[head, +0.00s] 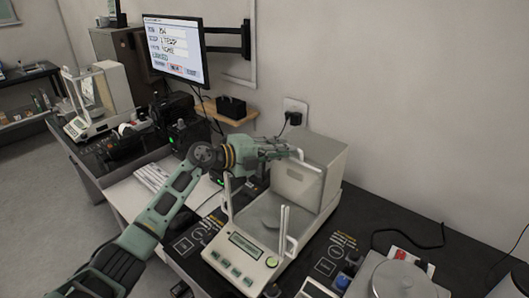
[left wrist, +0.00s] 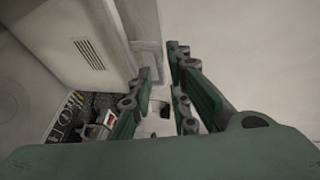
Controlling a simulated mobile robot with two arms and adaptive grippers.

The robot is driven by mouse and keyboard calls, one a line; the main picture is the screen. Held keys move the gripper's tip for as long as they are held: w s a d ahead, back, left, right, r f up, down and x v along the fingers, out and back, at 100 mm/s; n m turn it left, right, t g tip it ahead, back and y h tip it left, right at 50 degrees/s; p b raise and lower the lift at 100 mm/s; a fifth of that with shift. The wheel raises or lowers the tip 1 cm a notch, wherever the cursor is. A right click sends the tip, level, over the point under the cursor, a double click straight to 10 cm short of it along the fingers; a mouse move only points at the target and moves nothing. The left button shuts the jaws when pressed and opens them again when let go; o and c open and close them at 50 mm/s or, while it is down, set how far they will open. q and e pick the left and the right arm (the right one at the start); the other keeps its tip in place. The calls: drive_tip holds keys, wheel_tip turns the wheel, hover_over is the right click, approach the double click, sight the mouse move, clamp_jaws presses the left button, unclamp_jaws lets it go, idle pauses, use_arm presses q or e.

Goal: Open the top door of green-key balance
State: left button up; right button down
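The green-key balance (head: 238,262) stands on the dark table, with green keys and a small display on its front. Its weighing chamber has a pale back housing (head: 333,165) and white upright rails in front. A white bar, apparently the top door's handle (head: 308,163), lies along the chamber's upper edge. My left gripper (head: 287,150) is over the top left of the chamber, its fingertips close to that bar; contact cannot be told. In the left wrist view its green fingers (left wrist: 159,62) are apart, with nothing clearly held between them. My right gripper is out of view.
A monitor (head: 175,48) on a wall arm is at the back. Another balance (head: 100,100) stands on the table at the left. A round grey device (head: 400,280) is at the front right. A wall plug (head: 294,115) and cable are behind the balance.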

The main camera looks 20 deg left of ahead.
use_arm(q)
drive_tip(key=v, duration=0.7)
drive_tip(key=shift+s+a, duration=0.15)
drive_tip(key=shift+s, duration=0.1)
